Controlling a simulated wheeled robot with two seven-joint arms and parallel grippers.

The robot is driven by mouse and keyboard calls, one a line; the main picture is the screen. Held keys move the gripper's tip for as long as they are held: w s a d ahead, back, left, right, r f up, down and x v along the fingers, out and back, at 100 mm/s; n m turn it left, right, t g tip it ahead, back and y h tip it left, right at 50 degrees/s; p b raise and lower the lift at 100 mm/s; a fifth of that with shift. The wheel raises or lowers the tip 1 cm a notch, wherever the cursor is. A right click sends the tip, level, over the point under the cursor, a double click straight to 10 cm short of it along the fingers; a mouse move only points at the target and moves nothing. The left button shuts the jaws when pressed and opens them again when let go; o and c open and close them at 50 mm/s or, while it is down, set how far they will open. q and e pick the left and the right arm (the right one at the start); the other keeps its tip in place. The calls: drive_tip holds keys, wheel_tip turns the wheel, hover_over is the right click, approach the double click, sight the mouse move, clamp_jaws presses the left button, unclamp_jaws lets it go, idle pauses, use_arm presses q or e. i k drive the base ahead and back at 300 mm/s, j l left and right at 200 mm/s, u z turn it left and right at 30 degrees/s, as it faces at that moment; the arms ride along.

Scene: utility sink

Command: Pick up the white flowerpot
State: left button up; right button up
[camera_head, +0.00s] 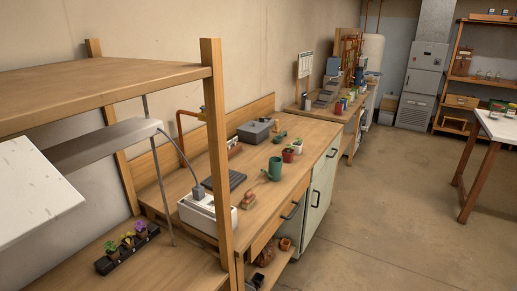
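A small white flowerpot (298,149) with a green plant stands on the wooden workbench (262,193), toward its right edge. A reddish-brown pot (288,155) with a plant stands just in front of it and a little to the left, close or touching. A green watering can (274,169) stands nearer and to the left of the pots. Neither of my grippers is in view, so nothing shows of what they hold.
A wooden shelf unit (216,150) rises at the near left. A white-grey box (205,213), a dark tray (224,182) and a grey case (254,131) stand on the bench. The floor (385,215) to the right is open, up to a table (496,124).

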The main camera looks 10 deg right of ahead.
sight(298, 144)
drive_tip(key=i+l+u, duration=0.2)
drive_tip(key=u, duration=0.15)
drive_tip(key=i+l+u, duration=0.15)
drive_tip(key=l+u, duration=0.15)
drive_tip(key=i+l+u, duration=0.1)
drive_tip(key=l+u, duration=0.25)
drive_tip(key=i+l+u, duration=0.2)
drive_tip(key=l, duration=0.7)
drive_tip(key=i+l+u, duration=0.2)
drive_tip(key=l, duration=0.75)
drive_tip(key=l+u, duration=0.2)
drive_tip(key=l, duration=1.6)
drive_tip(key=i+l, duration=0.15)
drive_tip(key=l, duration=0.65)
